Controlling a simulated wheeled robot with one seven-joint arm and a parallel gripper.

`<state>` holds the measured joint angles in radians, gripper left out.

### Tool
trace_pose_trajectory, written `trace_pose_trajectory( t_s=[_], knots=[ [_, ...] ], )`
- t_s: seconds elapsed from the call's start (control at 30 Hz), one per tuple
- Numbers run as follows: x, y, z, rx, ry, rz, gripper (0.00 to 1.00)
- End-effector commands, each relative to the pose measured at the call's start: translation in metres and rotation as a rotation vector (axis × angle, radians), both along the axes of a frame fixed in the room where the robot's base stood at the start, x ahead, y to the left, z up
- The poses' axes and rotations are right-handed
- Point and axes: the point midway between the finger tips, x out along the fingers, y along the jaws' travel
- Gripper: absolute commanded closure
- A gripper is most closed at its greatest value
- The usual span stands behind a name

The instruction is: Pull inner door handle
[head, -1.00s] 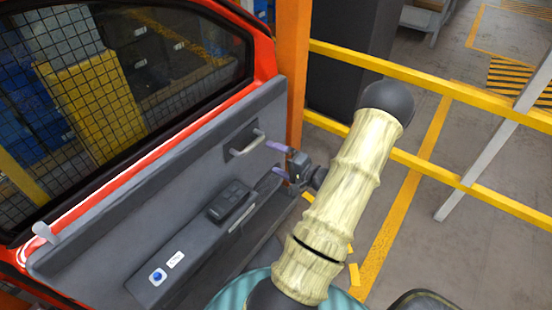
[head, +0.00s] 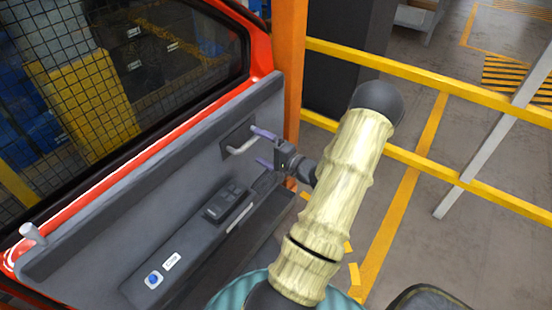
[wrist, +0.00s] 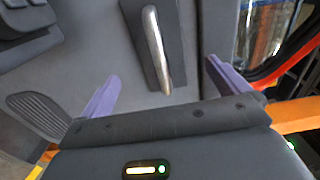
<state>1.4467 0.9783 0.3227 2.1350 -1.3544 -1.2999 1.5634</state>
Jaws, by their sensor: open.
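The inner door handle (head: 242,145) is a light grey metal bar on a dark plate on the door's grey inner panel (head: 110,235). In the wrist view the handle (wrist: 157,48) runs lengthwise between the fingers. My gripper (head: 263,147) is open, its two purple fingers apart, with the handle's near end between or just ahead of them. In the wrist view my gripper (wrist: 160,95) shows one finger on either side of the handle, with gaps on both sides. I cannot tell how deep the handle lies between the fingertips.
The red door has a window (head: 130,80) above the panel and a switch block (head: 227,201) on the armrest below the handle. An orange post (head: 289,70) stands right behind the door edge. Yellow rails (head: 430,75) cross the right side, with open floor beyond.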

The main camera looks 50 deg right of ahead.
Motion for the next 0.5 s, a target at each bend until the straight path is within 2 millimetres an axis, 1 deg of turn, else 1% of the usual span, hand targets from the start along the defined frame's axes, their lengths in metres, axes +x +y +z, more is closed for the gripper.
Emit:
trace_pose_trajectory(
  t_s=[0.03,0.1,0.2,0.3,0.5],
  knots=[
    [0.012,0.003,0.001,0.000,-0.002,0.006,0.00],
    [0.025,0.004,0.002,0.000,-0.001,0.007,0.00],
    [0.037,0.003,0.001,0.001,0.000,0.001,0.00],
    [0.043,0.001,0.001,0.001,0.000,-0.005,0.00],
    [0.046,0.001,0.000,0.001,0.000,-0.006,0.00]
  ],
)
